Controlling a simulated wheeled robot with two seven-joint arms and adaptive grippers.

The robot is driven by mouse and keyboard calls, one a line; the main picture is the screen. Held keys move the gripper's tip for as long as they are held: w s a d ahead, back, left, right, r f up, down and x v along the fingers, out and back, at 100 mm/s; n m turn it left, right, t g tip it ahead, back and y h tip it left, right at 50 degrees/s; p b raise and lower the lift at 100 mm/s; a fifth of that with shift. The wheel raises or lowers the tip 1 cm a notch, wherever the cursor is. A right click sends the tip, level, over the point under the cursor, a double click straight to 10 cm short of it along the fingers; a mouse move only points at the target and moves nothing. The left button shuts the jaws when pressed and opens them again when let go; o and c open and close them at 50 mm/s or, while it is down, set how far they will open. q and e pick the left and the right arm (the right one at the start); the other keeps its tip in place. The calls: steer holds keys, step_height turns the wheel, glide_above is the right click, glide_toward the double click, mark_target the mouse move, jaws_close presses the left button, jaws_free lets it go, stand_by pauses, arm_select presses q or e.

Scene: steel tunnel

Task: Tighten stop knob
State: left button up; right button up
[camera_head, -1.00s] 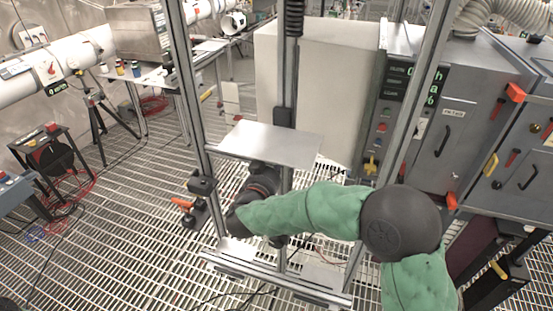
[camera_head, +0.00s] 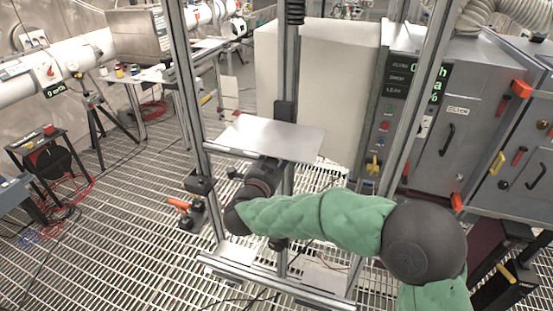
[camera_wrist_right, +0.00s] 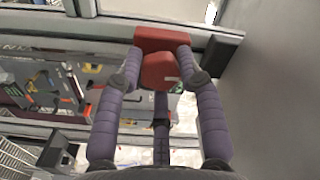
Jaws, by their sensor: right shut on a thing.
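A red knob (camera_wrist_right: 159,74) sits below a red block (camera_wrist_right: 162,38) on a metal rail in the right wrist view. My right gripper (camera_wrist_right: 160,66) has its purple fingers on both sides of the knob, shut on it. In the head view my right arm, in a green sleeve, reaches from the lower right into the metal frame. Its dark wrist (camera_head: 262,178) is below the flat plate (camera_head: 268,138), and I cannot make out the fingers or the knob there. My left gripper is not in view.
The frame's upright posts (camera_head: 192,110) stand around my right arm. A black bracket with an orange handle (camera_head: 179,204) is at the left post. A pale box (camera_head: 310,85) and grey cabinets (camera_head: 455,140) stand behind and to the right.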

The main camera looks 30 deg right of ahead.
steer(key=shift+s+d+m, duration=0.1)
steer(key=shift+m, duration=0.4)
steer(key=o, duration=1.1)
steer(key=shift+o, duration=0.2)
steer(key=v, duration=1.2)
steer(key=shift+f, duration=0.1)
